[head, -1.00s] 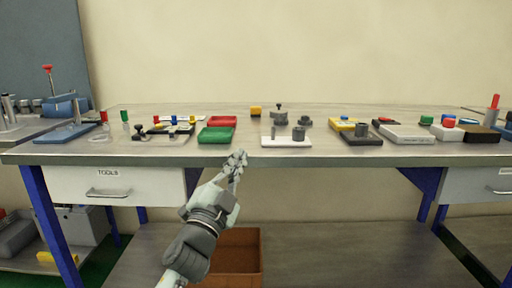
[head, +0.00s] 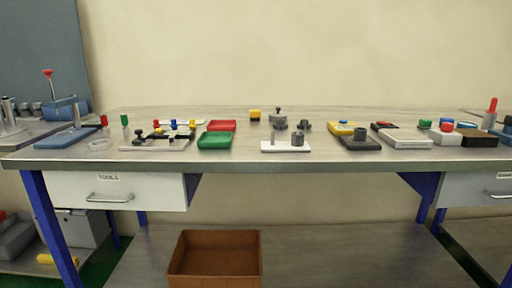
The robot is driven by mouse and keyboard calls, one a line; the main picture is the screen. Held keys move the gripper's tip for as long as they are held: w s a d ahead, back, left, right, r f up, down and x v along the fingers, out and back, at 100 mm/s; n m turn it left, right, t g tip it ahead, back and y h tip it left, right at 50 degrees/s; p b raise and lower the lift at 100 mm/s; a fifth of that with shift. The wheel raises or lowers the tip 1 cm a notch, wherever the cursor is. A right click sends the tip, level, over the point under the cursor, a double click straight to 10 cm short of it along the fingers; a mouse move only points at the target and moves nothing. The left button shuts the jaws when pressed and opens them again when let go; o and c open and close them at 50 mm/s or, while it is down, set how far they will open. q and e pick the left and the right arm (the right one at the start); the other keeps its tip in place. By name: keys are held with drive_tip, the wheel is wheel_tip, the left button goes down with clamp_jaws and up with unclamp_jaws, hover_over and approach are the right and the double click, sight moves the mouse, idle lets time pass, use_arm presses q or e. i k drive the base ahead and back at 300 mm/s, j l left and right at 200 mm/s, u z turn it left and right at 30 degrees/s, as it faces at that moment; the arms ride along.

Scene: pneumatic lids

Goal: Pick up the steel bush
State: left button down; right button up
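No steel bush is labelled, and at this size I cannot tell for sure which grey part it is. A grey cylinder (head: 297,139) stands at the right end of a white plate (head: 283,148), beside a thin pin. Another grey cylinder (head: 360,134) stands on a dark block (head: 368,145) to the right. A small dark grey part (head: 305,126) sits on the bench behind the white plate. Neither of my grippers is in view.
The parts stand on a grey workbench (head: 220,162). A red tray (head: 221,125) and a green tray (head: 215,141) are left of the white plate. A brown open bin (head: 215,276) is on the lower shelf. Bare bench top lies between the white plate and dark block.

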sight(360, 133)
drive_tip(key=i+l, duration=1.5)
